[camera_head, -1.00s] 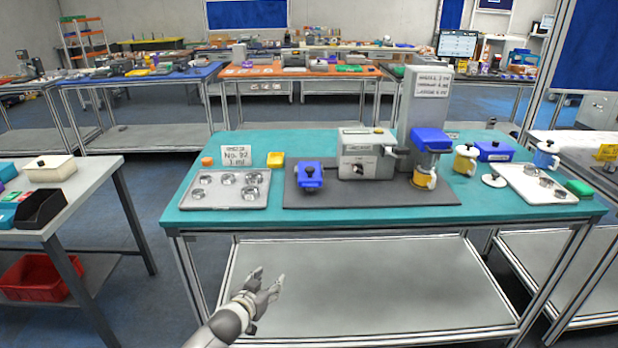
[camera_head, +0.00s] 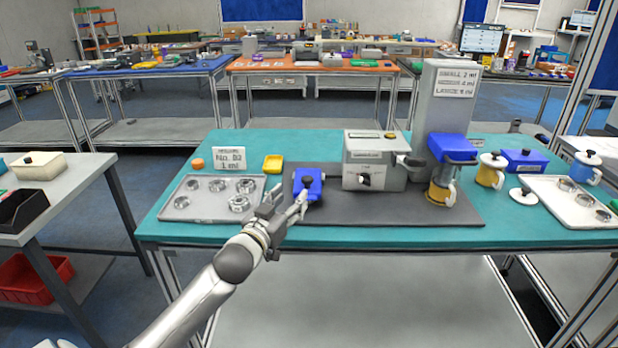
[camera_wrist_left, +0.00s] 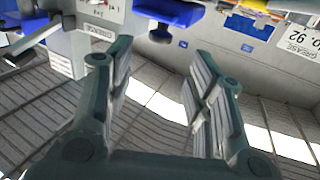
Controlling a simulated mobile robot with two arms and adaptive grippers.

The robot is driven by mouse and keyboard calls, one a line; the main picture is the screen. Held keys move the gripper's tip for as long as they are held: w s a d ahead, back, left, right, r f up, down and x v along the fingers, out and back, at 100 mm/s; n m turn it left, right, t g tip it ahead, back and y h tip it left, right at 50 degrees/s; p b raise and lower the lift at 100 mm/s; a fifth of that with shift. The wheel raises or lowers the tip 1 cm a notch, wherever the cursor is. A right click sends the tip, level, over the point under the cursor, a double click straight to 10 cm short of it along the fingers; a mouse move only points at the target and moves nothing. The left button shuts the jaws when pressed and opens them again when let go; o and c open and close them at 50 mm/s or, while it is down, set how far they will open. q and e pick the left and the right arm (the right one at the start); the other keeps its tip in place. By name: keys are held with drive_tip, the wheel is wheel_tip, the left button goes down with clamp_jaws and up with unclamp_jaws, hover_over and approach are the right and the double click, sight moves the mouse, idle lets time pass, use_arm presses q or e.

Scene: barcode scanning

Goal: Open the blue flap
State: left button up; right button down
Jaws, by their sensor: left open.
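Two blue parts show on the dark grey mat, and I cannot tell which is the flap. A small blue block (camera_head: 309,184) with a dark knob stands left of the grey machine.
A metal tray (camera_head: 170,207) with several round metal pieces lies left of the gripper. The grey machine (camera_head: 372,160) and tall column (camera_head: 446,98) stand to the right.

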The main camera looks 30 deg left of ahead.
sight(305, 181)
use_arm(q)
drive_tip(key=w, duration=0.3)
drive_tip(key=shift+w+a+r, duration=0.25)
drive_tip(key=shift+w+a, duration=0.05)
drive_tip(key=w, duration=0.2)
drive_tip(key=shift+w+a+f+p, duration=0.1)
drive_tip(key=shift+w+a+p, duration=0.15)
drive_tip(key=shift+w+p, duration=0.15)
drive_tip(key=shift+w+a, duration=0.2)
drive_tip(key=shift+w, duration=1.2)
drive_tip(key=shift+w+f, duration=0.1)
drive_tip(key=shift+w, duration=0.05)
drive_tip(key=c, duration=0.5)
clamp_jaws()
use_arm(e)
drive_tip(key=s, duration=0.2)
drive_tip(key=r, duration=0.1)
drive_tip(key=shift+s+d, duration=0.25)
drive_tip(key=shift+s, duration=0.15)
